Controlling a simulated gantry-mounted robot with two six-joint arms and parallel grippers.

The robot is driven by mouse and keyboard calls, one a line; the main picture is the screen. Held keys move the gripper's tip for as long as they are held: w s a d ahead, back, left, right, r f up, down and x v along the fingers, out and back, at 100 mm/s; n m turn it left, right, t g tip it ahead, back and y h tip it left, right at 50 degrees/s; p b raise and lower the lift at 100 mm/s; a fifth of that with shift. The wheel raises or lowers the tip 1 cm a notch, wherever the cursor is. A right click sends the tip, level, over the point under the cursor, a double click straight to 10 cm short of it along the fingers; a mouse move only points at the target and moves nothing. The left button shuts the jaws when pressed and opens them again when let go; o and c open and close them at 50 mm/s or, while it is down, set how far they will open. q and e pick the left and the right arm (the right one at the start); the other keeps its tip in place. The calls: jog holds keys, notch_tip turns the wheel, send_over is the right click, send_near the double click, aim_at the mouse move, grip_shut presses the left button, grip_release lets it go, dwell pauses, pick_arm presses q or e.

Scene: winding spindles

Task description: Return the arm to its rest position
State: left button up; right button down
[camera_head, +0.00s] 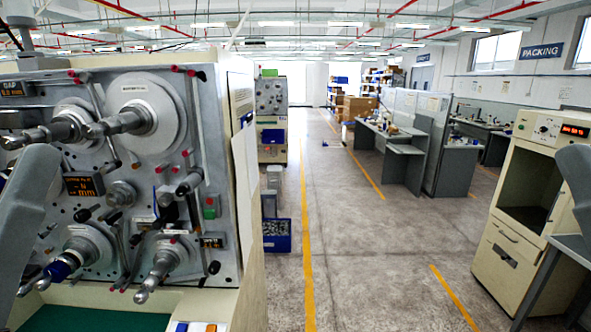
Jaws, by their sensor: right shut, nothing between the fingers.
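A grey link of my right arm (577,150) shows at the right edge, in front of the beige cabinet side. A grey link of my left arm (28,205) rises along the left edge, in front of the winding machine. No fingertips of either gripper can be made out. The winding machine (150,215) fills the left side, with metal spindles on its upright panel. The upper spindles (125,122) have large round discs behind them. The lower right spindle (158,272) looks bare.
A beige cabinet (510,250) with a red display stands at the right. A blue bin (277,235) stands on the floor beside the machine. Grey desks (395,155) and a second machine (271,110) are farther back. The aisle floor (370,240) between is clear.

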pick_arm(q)
notch_tip(320, 180, up, 17)
jog(key=p, duration=1.3)
pick_arm(e)
notch_tip(320, 180, up, 17)
